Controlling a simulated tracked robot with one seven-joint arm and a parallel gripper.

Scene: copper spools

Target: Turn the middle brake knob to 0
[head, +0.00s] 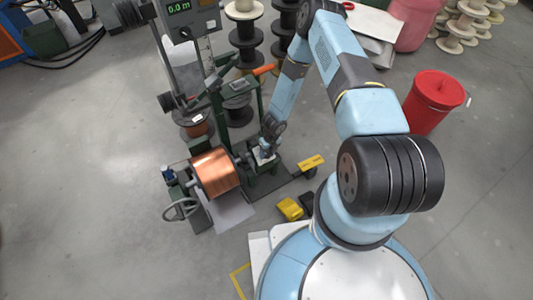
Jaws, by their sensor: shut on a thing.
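My arm reaches down from the right to a green machine (248,100) with a copper spool (215,172) on its shaft. My gripper (264,155) is small in the head view, at a pale plate just right of the copper spool. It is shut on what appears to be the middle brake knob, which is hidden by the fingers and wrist. The knob's pointer and any scale marks are too small to read. No other brake knob can be made out clearly.
A handwheel (180,209) stands left of the copper spool. A counter (180,7) reads 0.0 m. A red bin (432,101) stands right of my arm. Open floor lies left.

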